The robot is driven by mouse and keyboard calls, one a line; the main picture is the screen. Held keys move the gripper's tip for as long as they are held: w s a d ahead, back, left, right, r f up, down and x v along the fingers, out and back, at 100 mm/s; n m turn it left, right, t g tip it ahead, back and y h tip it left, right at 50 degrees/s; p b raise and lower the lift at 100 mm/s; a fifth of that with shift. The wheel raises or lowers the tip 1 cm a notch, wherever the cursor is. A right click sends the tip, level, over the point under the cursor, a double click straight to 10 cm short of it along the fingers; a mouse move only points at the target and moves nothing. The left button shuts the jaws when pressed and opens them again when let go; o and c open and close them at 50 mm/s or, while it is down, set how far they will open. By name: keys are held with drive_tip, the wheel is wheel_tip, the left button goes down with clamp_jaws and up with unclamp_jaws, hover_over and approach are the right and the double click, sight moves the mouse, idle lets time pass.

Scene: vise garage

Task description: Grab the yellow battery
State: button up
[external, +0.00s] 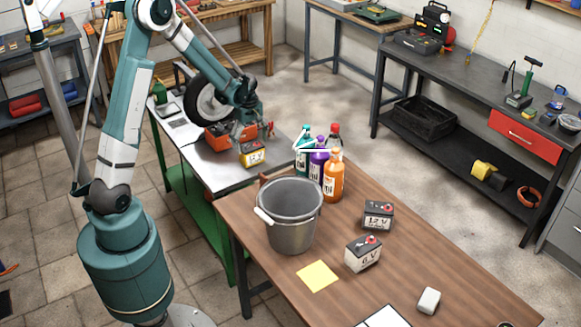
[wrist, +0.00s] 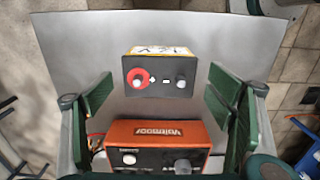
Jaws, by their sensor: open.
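The yellow battery (external: 252,158) stands on the grey-topped green bench (external: 205,173), beside an orange device. In the wrist view the battery (wrist: 158,76) shows its dark top, with a red terminal and a grey one, and a strip of its yellow side. My gripper (external: 246,132) is above the bench, close over the battery. In the wrist view its green finger pads (wrist: 160,105) are wide apart, with nothing held. The battery is just beyond the fingertips in that picture, between their lines. The exact height gap is hard to tell.
The orange device (wrist: 157,143), lettered on top, sits between the fingers in the wrist view, close to the battery. On the brown table (external: 420,255) are a metal bucket (external: 292,232), several bottles (external: 333,178) and two dark-topped batteries (external: 363,254). A wheel (external: 207,103) stands behind.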

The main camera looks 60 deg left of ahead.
sight(251, 146)
drive_tip(key=shift+f, duration=1.6)
drive_tip(key=c, duration=1.6)
drive_tip(key=shift+r, duration=0.15)
drive_tip(key=shift+r+p, duration=0.7)
drive_tip(key=shift+r, duration=4.15)
